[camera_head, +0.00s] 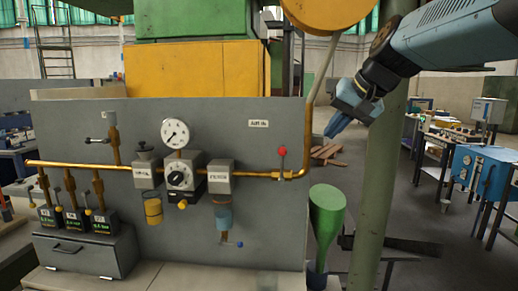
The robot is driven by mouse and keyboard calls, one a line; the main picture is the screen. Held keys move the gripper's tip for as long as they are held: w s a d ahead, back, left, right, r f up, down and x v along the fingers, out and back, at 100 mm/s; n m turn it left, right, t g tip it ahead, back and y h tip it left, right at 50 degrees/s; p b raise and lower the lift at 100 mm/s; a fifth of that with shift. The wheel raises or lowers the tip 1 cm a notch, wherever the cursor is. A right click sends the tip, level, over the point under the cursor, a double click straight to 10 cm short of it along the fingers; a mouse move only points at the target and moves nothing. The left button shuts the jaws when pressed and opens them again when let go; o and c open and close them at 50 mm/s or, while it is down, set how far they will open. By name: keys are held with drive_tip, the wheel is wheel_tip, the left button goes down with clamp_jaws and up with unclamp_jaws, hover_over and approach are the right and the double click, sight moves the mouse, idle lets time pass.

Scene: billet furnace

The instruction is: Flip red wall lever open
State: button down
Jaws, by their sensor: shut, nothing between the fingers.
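The red wall lever (282,153) is a small red knob on a short upright stem, set on the brass pipe near the right edge of the grey wall panel (90,130). Its stem stands vertical over the pipe. My gripper (334,131) has blue fingers and hangs to the right of the lever, past the panel's right edge, pointing down and left. It is shut and empty, and does not touch the lever. A small label sits on the panel above and left of the lever.
A hose (319,80) runs down from above between lever and gripper to the pipe's end. A white dial gauge (175,133) and regulator boxes are on the panel. A green bottle-shaped object (327,215) and a green-grey post (381,190) stand to the right.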

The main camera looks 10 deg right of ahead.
approach(282, 165)
drive_tip(key=w+d+f, duration=0.1)
drive_tip(key=d+f, duration=0.2)
drive_tip(key=d, duration=0.1)
drive_tip(key=shift+w+a, duration=0.6)
drive_tip(key=shift+a, duration=0.25)
drive_tip(key=shift+w+a, duration=0.6)
drive_tip(key=shift+a, duration=0.25)
drive_tip(key=shift+a+r, duration=0.1)
drive_tip(key=shift+a, duration=0.05)
